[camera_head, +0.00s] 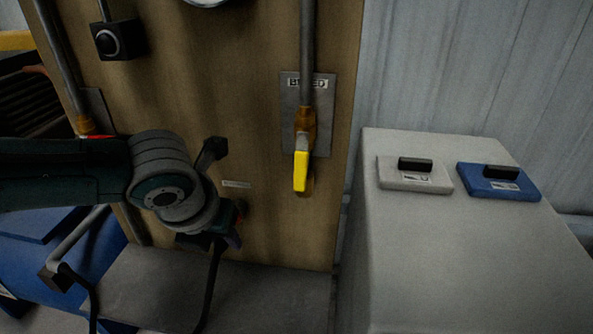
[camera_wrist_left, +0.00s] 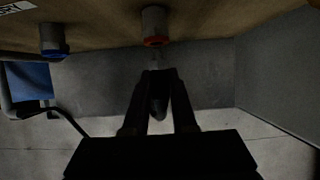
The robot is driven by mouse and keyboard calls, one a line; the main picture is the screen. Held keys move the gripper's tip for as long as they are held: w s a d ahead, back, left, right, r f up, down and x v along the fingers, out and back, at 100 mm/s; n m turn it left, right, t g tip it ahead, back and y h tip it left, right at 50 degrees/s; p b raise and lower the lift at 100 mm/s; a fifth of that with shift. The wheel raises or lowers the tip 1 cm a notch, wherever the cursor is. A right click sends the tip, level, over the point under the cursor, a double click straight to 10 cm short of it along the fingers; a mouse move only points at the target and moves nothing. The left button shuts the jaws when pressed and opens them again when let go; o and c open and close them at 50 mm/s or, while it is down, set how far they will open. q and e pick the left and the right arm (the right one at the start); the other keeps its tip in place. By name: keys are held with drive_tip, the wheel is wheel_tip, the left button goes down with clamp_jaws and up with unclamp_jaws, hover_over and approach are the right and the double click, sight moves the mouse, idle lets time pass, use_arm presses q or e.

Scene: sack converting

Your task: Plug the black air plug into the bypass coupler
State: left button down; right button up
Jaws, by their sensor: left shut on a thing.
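My left gripper (camera_wrist_left: 158,95) is shut on the black air plug (camera_wrist_left: 158,108), seen between its dark fingers in the left wrist view. Directly ahead of the plug is a grey coupler with a red ring (camera_wrist_left: 155,25). A pale tip shows between them; I cannot tell whether it touches the coupler. A second coupler with a blue ring (camera_wrist_left: 52,40) is to the left. No readable label shows which is the bypass coupler. In the head view my left gripper (camera_head: 236,228) is low against the wooden board, with a black hose (camera_head: 211,285) hanging below it. My right gripper is not in view.
The wooden board (camera_head: 265,120) carries a yellow-handled valve (camera_head: 301,170) right of my arm and a black box with a round knob (camera_head: 116,40) at upper left. A pale cabinet (camera_head: 450,250) with a grey block and a blue block (camera_head: 498,182) stands at right.

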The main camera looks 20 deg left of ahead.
use_arm(q)
drive_tip(key=shift+w+a+b, duration=0.2)
drive_tip(key=shift+w+b, duration=0.35)
drive_tip(key=shift+w, duration=0.3)
idle(0.6)
drive_tip(key=c, duration=0.6)
unclamp_jaws()
drive_tip(key=shift+c, duration=0.2)
drive_tip(key=shift+r, duration=0.1)
